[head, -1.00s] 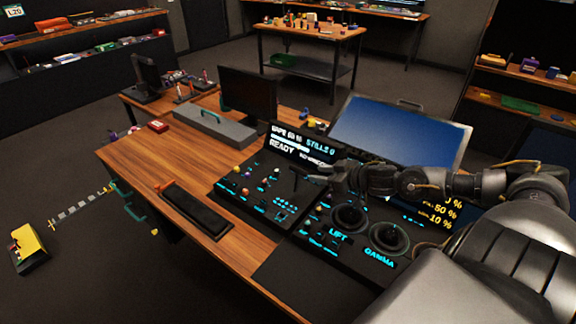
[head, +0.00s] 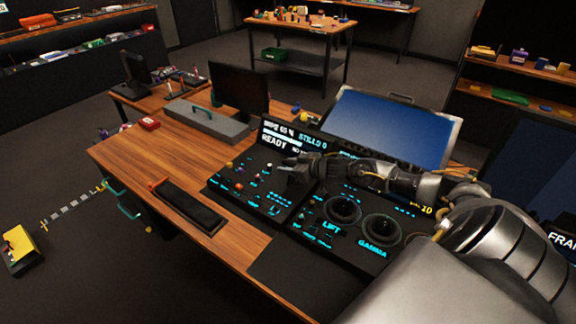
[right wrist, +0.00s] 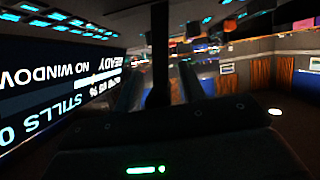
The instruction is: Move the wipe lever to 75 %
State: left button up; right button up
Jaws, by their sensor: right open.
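The control panel (head: 246,198) lies on the wooden desk, with its screen (head: 290,141) at the back showing a wipe percentage that looks like 60 or 65 and the word READY. The screen also shows upside down in the right wrist view (right wrist: 62,85). My right gripper (head: 288,165) is open, low over the panel just in front of the screen. The wipe lever (right wrist: 160,55) appears as a dark upright post between the two fingers (right wrist: 158,85) in the right wrist view. In the head view the gripper mostly hides it. Whether the fingers touch it, I cannot tell. My left gripper is out of view.
Two round trackballs, labelled LIFT (head: 342,209) and GAMMA (head: 381,229), sit right of the lever. A large blue monitor (head: 390,125) stands behind my right arm. A dark tray (head: 188,206) and a grey case (head: 207,124) lie on the desk.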

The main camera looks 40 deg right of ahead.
jog(key=shift+w, duration=0.2)
grip_shut()
dwell(0.3)
jog(key=shift+d+r+p, duration=0.1)
jog(key=shift+r+p, duration=0.05)
jog(key=shift+p, duration=0.35)
jog(key=shift+d+m+y, duration=0.15)
jog(key=shift+m+y, duration=0.15)
jog(key=shift+f, duration=0.25)
grip_release()
